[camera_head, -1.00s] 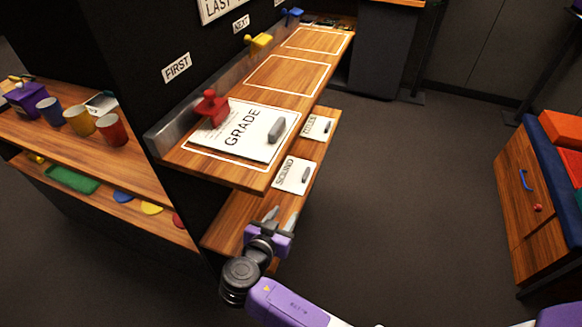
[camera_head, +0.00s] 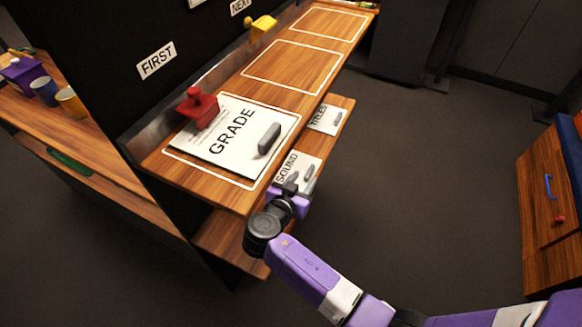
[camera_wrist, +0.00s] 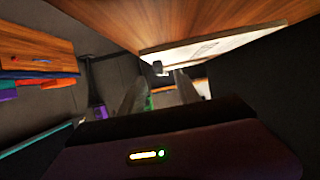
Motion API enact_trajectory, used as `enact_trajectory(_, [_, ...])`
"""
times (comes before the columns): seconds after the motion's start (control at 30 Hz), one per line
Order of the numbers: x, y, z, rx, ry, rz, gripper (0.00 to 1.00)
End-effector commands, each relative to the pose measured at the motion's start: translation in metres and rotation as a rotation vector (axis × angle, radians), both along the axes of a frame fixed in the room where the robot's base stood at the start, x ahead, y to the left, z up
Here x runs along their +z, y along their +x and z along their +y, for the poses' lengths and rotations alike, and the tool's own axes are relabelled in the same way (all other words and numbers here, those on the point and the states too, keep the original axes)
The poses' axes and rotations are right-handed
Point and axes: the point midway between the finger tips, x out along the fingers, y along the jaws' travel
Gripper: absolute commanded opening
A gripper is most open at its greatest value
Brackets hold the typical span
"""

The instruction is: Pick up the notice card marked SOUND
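The notice card marked SOUND (camera_head: 301,160) is white with a grey grip on its right part. It lies on the lower wooden shelf, and my gripper covers its near edge in the head view. My gripper (camera_head: 300,185) is at that near edge, close to the grey grip. In the wrist view my gripper's two fingers (camera_wrist: 158,90) stand apart with nothing held between them. A white card (camera_wrist: 215,44) with a small grey piece shows just beyond the fingertips there; its lettering cannot be read.
The upper shelf (camera_head: 210,188) overhangs on the left, bearing the GRADE card (camera_head: 200,150) and a red clamp-like piece (camera_head: 198,106). A TITLES card (camera_head: 325,118) lies farther along the lower shelf. A drawer cabinet (camera_head: 545,200) stands far right, with open floor between.

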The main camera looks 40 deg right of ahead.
Motion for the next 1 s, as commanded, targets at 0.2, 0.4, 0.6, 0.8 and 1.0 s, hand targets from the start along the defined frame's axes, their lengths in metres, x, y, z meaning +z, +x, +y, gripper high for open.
enact_trajectory(0.2, [-0.011, 0.010, -0.027, -0.004, 0.000, -0.001, 0.39])
enact_trajectory(0.4, [-0.014, 0.012, -0.033, -0.001, 0.001, 0.000, 0.39])
enact_trajectory(0.6, [-0.014, 0.012, -0.033, -0.001, 0.000, -0.001, 0.27])
enact_trajectory(0.8, [-0.014, 0.012, -0.033, -0.001, 0.000, -0.001, 0.00])
enact_trajectory(1.0, [-0.014, 0.012, -0.033, -0.001, 0.000, -0.001, 0.00])
